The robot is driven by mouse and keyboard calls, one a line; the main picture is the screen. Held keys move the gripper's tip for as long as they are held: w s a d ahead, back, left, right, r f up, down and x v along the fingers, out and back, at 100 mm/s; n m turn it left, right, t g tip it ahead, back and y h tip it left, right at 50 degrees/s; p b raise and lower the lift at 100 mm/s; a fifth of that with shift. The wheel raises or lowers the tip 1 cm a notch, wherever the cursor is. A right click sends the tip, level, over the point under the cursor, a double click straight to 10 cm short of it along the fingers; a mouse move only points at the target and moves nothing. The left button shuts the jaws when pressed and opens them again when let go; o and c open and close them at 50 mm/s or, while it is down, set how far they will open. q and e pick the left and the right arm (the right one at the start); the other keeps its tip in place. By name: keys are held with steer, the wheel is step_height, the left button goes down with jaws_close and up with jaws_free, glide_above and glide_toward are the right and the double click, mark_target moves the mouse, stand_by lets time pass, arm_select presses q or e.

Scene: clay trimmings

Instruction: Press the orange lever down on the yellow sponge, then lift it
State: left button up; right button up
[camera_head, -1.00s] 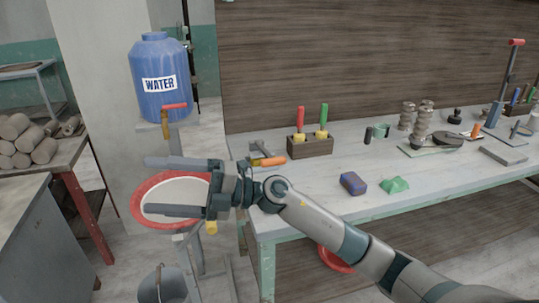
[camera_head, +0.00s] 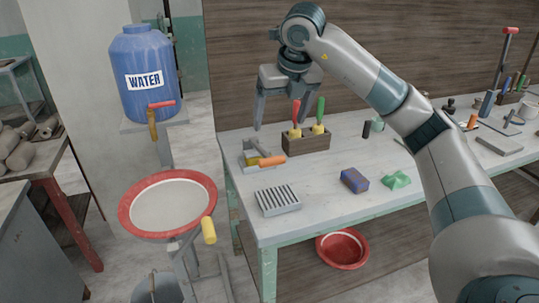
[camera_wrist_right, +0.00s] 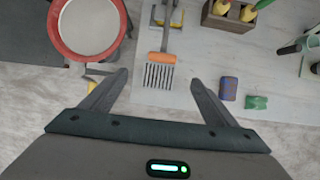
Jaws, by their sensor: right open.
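The orange lever (camera_head: 271,161) is a short orange handle on a grey bar, at the left end of the workbench. The bar crosses the yellow sponge (camera_head: 254,158), which shows only in part. The wrist view shows the orange handle (camera_wrist_right: 162,58) below the bar, with yellow sponge (camera_wrist_right: 177,18) on either side of it; I cannot tell how hard the bar rests on it. My right gripper (camera_head: 278,120) is open and empty, fingers pointing down, above the bench behind the lever in the head view. Its spread fingers also show in the wrist view (camera_wrist_right: 160,80). My left gripper is out of view.
A grey slotted block (camera_head: 278,201) lies in front of the lever. A wooden box (camera_head: 306,143) with red and green handled tools stands right of it. Blue (camera_head: 354,180) and green (camera_head: 397,180) blocks lie further right. A red-rimmed basin (camera_head: 130,218) stands left of the bench.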

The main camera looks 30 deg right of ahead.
steer(key=shift+s+d+r, duration=0.1)
steer(key=shift+d+r, duration=0.05)
steer(key=shift+d, duration=0.1)
steer(key=p, duration=0.2)
glide_toward(272, 158)
steer(key=p+x, duration=0.1)
steer(key=x, duration=0.7)
steer(key=shift+f+p, duration=0.35)
steer(key=shift+p, duration=0.05)
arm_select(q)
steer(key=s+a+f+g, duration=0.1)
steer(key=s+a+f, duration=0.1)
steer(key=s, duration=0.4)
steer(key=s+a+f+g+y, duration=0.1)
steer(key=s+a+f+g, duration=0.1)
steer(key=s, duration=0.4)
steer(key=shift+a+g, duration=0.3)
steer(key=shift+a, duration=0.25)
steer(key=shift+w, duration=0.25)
arm_select(e)
steer(key=c, duration=1.5)
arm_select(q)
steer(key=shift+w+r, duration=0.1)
